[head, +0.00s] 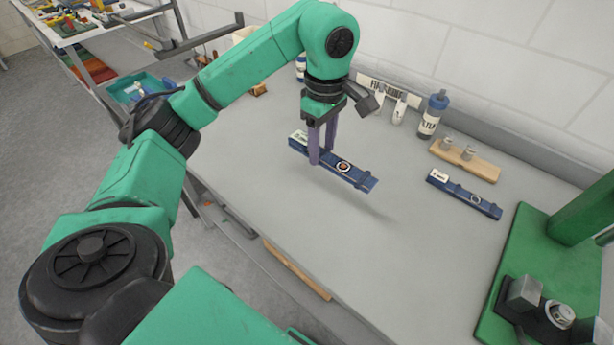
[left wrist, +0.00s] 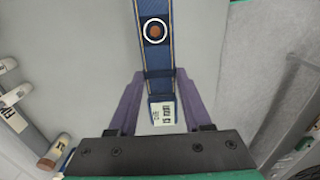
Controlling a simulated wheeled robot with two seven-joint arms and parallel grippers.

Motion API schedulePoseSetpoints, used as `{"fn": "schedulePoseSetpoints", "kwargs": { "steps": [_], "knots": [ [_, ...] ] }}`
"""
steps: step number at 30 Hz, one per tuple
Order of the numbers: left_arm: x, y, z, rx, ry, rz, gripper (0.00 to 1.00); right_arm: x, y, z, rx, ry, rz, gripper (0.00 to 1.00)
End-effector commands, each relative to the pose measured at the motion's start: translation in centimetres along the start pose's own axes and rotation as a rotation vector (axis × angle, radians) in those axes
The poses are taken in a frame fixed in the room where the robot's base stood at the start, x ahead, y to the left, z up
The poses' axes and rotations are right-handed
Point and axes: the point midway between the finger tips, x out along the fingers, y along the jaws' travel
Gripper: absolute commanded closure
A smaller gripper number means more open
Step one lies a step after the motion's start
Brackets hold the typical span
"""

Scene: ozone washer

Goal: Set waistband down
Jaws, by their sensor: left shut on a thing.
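A dark blue waistband (head: 350,172) with a white label and an orange-centred round mark is between the purple fingers of my left gripper (head: 322,155). The gripper is shut on it near its labelled end. A shadow lies on the grey table to the right of and below it, so it appears held above the surface. In the left wrist view the waistband (left wrist: 156,58) runs away from the fingers (left wrist: 155,95), with its label (left wrist: 163,113) between them. A second, similar blue band (head: 463,195) lies on the table at the right. My right gripper is not in view.
A wooden block with metal pegs (head: 465,160) and a blue-capped bottle (head: 433,115) stand along the wall. A green machine base (head: 520,255) is at the right. The middle and front of the table (head: 375,265) are clear. A teal tray (head: 138,88) is at the left.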

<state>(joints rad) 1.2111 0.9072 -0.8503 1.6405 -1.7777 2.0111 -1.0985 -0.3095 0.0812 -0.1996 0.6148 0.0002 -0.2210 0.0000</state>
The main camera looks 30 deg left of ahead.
Motion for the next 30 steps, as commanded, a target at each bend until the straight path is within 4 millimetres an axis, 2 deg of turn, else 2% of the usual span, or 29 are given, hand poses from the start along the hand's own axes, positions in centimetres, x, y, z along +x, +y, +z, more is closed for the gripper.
{"fn": "schedulePoseSetpoints", "kwargs": {
  "steps": [1, 5, 6, 11, 16, 19, 27, 28, 30],
  "knots": [
    [2.5, -0.1, 0.1, 0.003, -0.005, -0.007, 1.0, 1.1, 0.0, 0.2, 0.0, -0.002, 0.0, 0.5],
    [6.8, -0.1, 0.2, 0.004, -0.006, -0.007, 1.0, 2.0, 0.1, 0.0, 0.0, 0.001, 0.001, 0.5],
    [7.7, -0.1, 0.1, 0.001, -0.004, -0.006, 1.0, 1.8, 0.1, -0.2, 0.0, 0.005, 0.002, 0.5],
    [10.7, 0.0, 0.0, 0.002, 0.0, -0.001, 1.0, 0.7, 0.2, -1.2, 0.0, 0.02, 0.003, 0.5],
    [13.8, -0.1, 0.1, 0.003, -0.002, -0.003, 1.0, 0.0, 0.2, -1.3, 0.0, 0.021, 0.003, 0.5],
    [14.9, 0.0, 0.0, 0.003, -0.001, 0.001, 1.0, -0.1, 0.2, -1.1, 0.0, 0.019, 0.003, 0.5],
    [15.4, 0.1, 0.0, 0.004, 0.001, 0.003, 1.0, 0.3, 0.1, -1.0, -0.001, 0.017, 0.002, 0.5],
    [15.3, 0.1, 0.0, 0.004, 0.001, 0.002, 0.43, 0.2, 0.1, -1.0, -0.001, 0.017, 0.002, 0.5],
    [15.2, 0.1, 0.0, 0.004, 0.001, 0.002, 0.21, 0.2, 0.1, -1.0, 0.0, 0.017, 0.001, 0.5]
  ]
}}
